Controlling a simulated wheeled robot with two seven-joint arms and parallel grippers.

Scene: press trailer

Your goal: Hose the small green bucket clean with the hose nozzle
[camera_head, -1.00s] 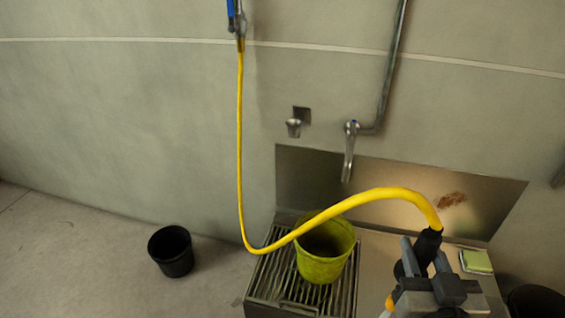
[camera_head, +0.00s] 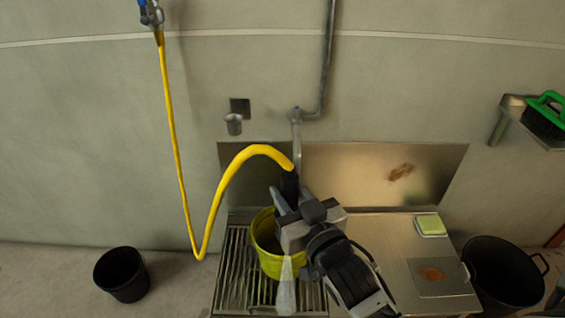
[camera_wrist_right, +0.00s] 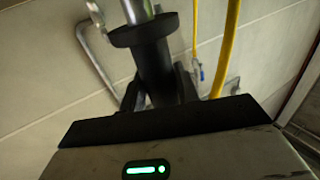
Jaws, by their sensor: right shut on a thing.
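The small green bucket (camera_head: 268,262) stands upright on the slatted grate, partly hidden by my right gripper. My right gripper (camera_head: 287,203) is shut on the black hose nozzle (camera_head: 289,184), above the bucket's right side. The yellow hose (camera_head: 226,186) runs into the nozzle's top. In the right wrist view, the nozzle (camera_wrist_right: 153,62) shows as a black grip with a collar and a metal tube. A pale, see-through streak (camera_head: 286,291) like a spray shows below the gripper, in front of the bucket; I cannot tell where it lands. My left gripper is not in view.
The grate (camera_head: 236,275) adjoins a steel counter (camera_head: 400,250) with a yellow-green sponge (camera_head: 430,225). A black bucket (camera_head: 122,275) stands on the left floor, a large black tub (camera_head: 503,272) at right. A tap (camera_head: 296,135) is on the wall behind. A green brush (camera_head: 546,115) lies on a shelf.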

